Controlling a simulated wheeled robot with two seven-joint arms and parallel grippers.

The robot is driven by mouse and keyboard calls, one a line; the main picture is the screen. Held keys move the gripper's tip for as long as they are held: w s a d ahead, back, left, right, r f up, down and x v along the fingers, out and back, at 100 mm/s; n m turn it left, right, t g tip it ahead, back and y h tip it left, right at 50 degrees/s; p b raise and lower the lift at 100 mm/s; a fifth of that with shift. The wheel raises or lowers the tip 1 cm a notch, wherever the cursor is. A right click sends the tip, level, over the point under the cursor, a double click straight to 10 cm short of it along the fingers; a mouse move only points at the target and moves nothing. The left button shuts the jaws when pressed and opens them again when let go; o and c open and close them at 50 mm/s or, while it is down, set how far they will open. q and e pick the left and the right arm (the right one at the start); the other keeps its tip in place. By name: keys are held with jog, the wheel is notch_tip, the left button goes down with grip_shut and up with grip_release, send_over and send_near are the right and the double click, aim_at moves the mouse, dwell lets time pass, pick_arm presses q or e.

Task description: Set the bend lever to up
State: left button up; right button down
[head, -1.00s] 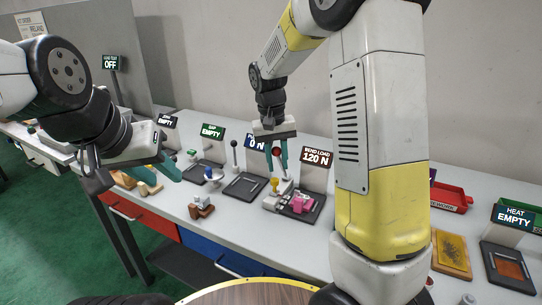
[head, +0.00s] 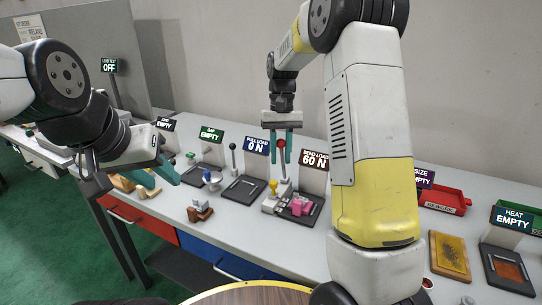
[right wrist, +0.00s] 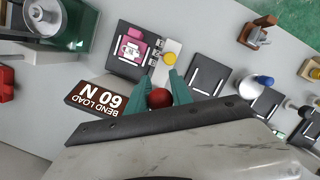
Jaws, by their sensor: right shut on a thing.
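The bend lever has a red ball knob (head: 281,144) on a pale stem, beside the bend station at the middle of the bench. My right gripper (head: 281,150) is shut on the knob from above. In the right wrist view the red knob (right wrist: 159,98) sits between the teal fingers. The stem looks nearly upright in the head view. The bend load sign (head: 314,161) reads 60 N. A pink part (head: 300,207) rests on the dark plate at the station. My left gripper (head: 158,176) is open and empty over the bench's left part.
A yellow knob (head: 273,184) stands close to the bend lever. The pull load sign (head: 256,146) reads 0 N, with another lever (head: 233,146) beside it. A brown block part (head: 200,211) lies at the front. A red tray (head: 444,200) is at the right.

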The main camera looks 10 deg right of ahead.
jog(key=shift+w+d+r+g+y, duration=0.25)
jog(key=shift+w+d+g, duration=0.1)
jog(key=shift+w, duration=0.15)
jog(key=shift+w+d+r+g+y, duration=0.1)
jog(key=shift+w+d+g+y, duration=0.2)
jog(key=shift+w, duration=0.2)
jog(key=shift+w+d+r, duration=0.2)
jog(key=shift+w+d, duration=0.15)
jog(key=shift+w, duration=0.25)
jog(key=c, duration=1.1)
grip_release()
jog(key=shift+c, duration=0.2)
jog(key=a+v, duration=0.1)
jog(key=v, duration=0.6)
jog(key=shift+d+r, duration=0.3)
jog(key=shift+d, duration=0.2)
